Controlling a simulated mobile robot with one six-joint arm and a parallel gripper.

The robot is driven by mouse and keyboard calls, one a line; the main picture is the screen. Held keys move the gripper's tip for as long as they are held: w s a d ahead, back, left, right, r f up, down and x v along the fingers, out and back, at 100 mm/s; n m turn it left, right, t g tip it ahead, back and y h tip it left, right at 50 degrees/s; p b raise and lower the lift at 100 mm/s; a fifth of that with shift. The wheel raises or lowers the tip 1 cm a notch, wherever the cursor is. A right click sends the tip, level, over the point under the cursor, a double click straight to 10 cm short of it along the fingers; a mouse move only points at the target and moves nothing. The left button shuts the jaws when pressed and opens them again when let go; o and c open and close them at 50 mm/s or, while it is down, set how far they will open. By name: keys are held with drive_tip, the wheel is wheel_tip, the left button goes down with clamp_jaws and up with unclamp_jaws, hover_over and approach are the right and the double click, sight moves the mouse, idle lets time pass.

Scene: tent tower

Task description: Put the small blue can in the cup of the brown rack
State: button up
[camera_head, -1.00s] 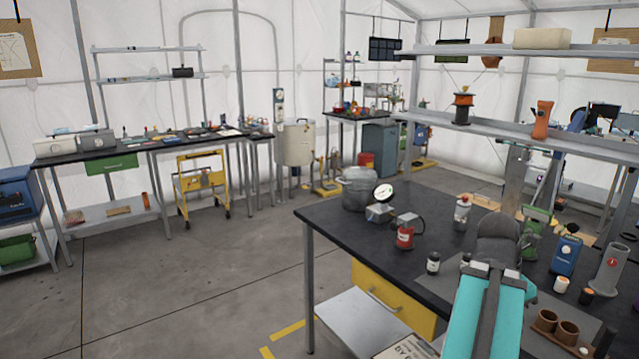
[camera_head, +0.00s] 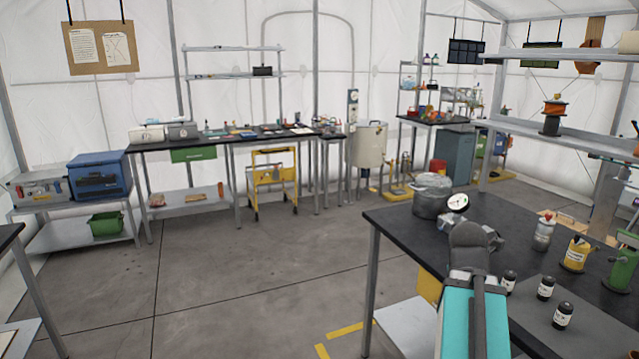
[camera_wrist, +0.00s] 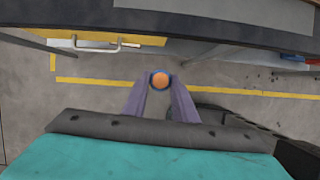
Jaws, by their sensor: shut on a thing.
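In the wrist view my gripper (camera_wrist: 160,84) is shut on the small blue can (camera_wrist: 160,80). Only its round orange top and a thin blue rim show; its sides are hidden. The can is between the fingertips, with grey floor behind it, beside the dark table's front edge. In the head view my arm stands at the front of the table, and the fingers and can are hidden. The brown rack with its cups is in neither current view.
The black table (camera_head: 400,213) holds a metal pot (camera_head: 432,196), a yellow can (camera_head: 576,254) and several small dark bottles. A yellow drawer (camera_wrist: 85,35) with a handle is in its front. Open floor (camera_head: 230,290) lies to the left.

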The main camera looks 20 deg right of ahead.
drive_tip(key=w+a+f+m+g, duration=0.1)
drive_tip(key=w+a+f+m, duration=0.1)
drive_tip(key=w+a, duration=0.6)
drive_tip(key=w+a+f+m, duration=0.2)
drive_tip(key=w+a, duration=0.6)
drive_tip(key=a, duration=1)
drive_tip(key=w+a+f+m+g+y, duration=0.1)
drive_tip(key=w+a+f+m, duration=0.2)
drive_tip(key=w+a, duration=0.5)
drive_tip(key=shift+a+f+g, duration=0.3)
drive_tip(key=shift+a, duration=2.6)
drive_tip(key=shift+w, duration=0.1)
